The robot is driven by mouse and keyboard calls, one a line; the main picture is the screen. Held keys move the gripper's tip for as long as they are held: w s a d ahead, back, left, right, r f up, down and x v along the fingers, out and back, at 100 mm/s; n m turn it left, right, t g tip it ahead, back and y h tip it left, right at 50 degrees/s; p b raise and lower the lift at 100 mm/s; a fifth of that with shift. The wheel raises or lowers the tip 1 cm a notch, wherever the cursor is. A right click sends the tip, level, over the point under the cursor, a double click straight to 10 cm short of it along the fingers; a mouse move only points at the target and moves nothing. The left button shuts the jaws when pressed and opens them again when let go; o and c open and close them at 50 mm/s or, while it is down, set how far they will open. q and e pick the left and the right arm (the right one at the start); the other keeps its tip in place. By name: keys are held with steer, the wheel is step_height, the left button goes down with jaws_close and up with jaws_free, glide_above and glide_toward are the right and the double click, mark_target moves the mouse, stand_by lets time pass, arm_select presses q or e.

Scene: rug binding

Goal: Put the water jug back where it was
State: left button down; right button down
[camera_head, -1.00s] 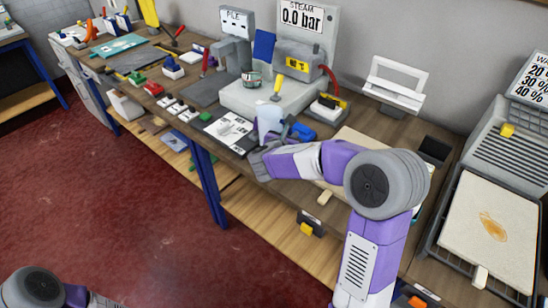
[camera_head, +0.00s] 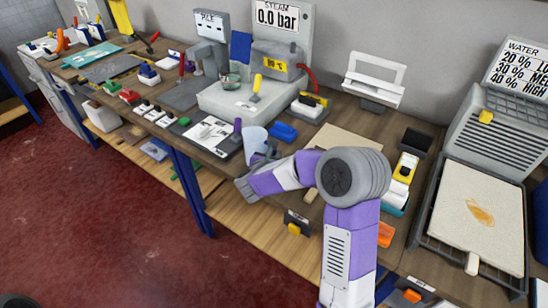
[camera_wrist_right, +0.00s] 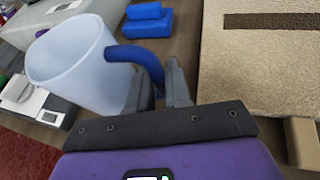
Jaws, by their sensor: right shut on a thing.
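The water jug (camera_head: 254,141) is a translucent whitish cup with a blue handle. It is at the front part of the workbench, beside the printed sheet on its dark plate. In the right wrist view the jug (camera_wrist_right: 85,70) is at the left, and its blue handle (camera_wrist_right: 138,58) runs between my fingers. My right gripper (camera_head: 262,157) is shut on the handle; its fingers (camera_wrist_right: 162,88) show in the wrist view. I cannot tell whether the jug's base touches the bench. My left gripper is not in view.
A blue block (camera_head: 283,131) lies just behind the jug. The printed sheet on a dark plate (camera_head: 213,136) is left of it. The steam press (camera_head: 233,100) stands behind, and a beige board (camera_head: 345,142) lies to the right. The bench's front edge is close to the gripper.

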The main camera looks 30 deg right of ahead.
steer(key=shift+r, duration=0.1)
steer(key=c, duration=1.1)
jaws_free()
steer(key=shift+o, duration=0.2)
steer(key=p+v, duration=0.2)
steer(key=v, duration=1)
steer(key=s+a+f+m+g+y, duration=0.2)
steer(key=s+f+g+y, duration=0.15)
steer(key=f, duration=0.55)
steer(key=s+a+f+m+g+y, duration=0.25)
steer(key=s+f, duration=0.25)
steer(key=f, duration=0.3)
steer(key=s+a+f+m+g+y, duration=0.5)
steer(key=s+a+f+m+y, duration=0.4)
steer(key=s+a+f+m, duration=0.5)
steer(key=f+m+t, duration=0.1)
steer(key=m, duration=0.2)
steer(key=w+f+m+t, duration=0.1)
steer(key=m, duration=0.2)
steer(key=w+f+m, duration=0.1)
steer(key=m, duration=0.2)
steer(key=shift+w+a+f+m+t, duration=0.1)
steer(key=shift+w+m+t, duration=0.15)
steer(key=shift+m+t, duration=0.15)
